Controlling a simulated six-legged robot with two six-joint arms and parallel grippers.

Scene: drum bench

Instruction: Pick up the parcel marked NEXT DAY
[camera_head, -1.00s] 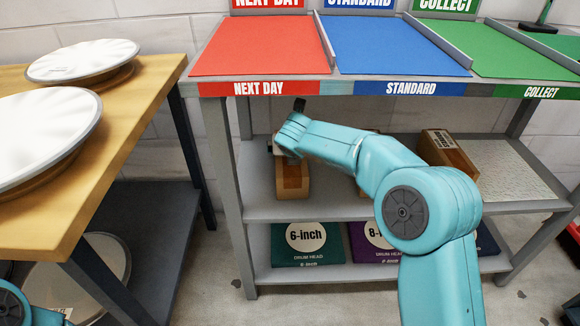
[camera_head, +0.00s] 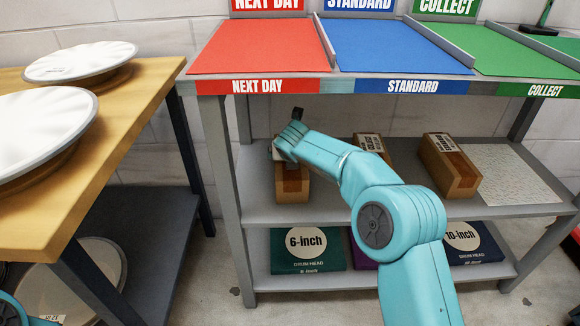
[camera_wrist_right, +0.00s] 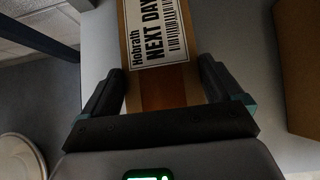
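The parcel marked NEXT DAY is a brown box (camera_head: 292,188) on the left of the middle shelf in the head view. In the right wrist view its white label (camera_wrist_right: 155,30) reads "Hobrath NEXT DAY" with a barcode. My right gripper (camera_head: 280,150) is over the box in the head view, partly covering its top. In the right wrist view the fingers of my right gripper (camera_wrist_right: 163,82) are spread, one on each side of the box. I cannot tell whether they touch it. My left gripper is out of view; only part of my left arm shows.
Two more brown parcels, one in the middle (camera_head: 370,145) and one at the right (camera_head: 452,165), stand on the middle shelf (camera_head: 350,212). Red, blue and green bays are above. Drum-head boxes (camera_head: 306,250) lie below. A wooden bench (camera_head: 120,125) with drums is left.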

